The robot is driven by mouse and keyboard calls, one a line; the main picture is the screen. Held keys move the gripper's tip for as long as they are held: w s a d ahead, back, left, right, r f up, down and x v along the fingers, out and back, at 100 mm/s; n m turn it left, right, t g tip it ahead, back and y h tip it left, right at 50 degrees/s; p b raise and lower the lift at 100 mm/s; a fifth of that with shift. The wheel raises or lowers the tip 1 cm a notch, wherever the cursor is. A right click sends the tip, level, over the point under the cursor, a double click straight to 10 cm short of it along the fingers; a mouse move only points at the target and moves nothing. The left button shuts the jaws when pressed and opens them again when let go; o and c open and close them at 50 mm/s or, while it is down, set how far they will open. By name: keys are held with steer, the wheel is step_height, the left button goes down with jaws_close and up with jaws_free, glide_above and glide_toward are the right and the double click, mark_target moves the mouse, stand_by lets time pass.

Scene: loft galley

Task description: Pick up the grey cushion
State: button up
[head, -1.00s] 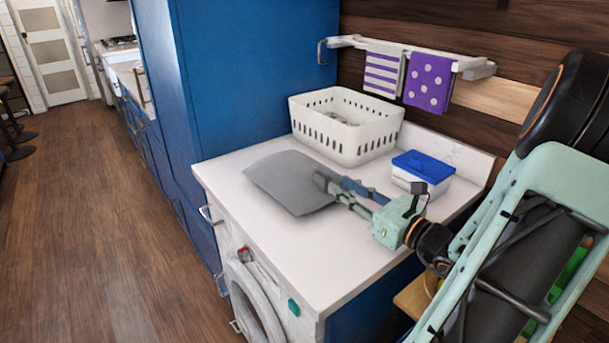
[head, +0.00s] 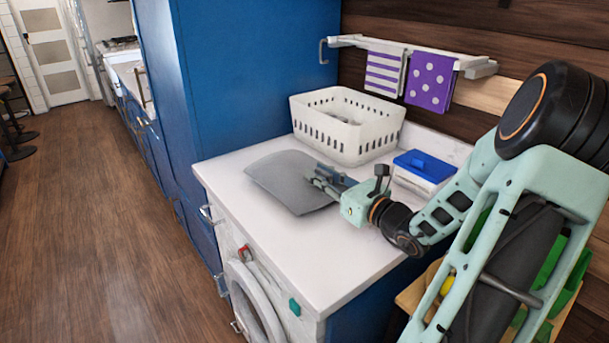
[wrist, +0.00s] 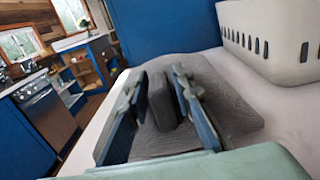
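The grey cushion (head: 285,178) lies flat on the white counter, a thin square pad with slightly raised edges. My gripper (head: 318,178) is at its right part, low over it. In the wrist view, the two blue fingers of my gripper (wrist: 160,85) stand apart over the cushion (wrist: 225,115). A dark grey raised part shows between them. Whether the fingertips touch it cannot be told. The fingers and my wrist hide some of the cushion's right side.
A white perforated basket (head: 346,130) stands behind the cushion. A blue-lidded tub (head: 425,168) is right of it, partly behind my arm. A rail with two purple towels (head: 430,82) hangs on the wall. The counter's front (head: 290,250) is clear.

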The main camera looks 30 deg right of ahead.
jaws_close()
steer(key=shift+r, duration=0.1)
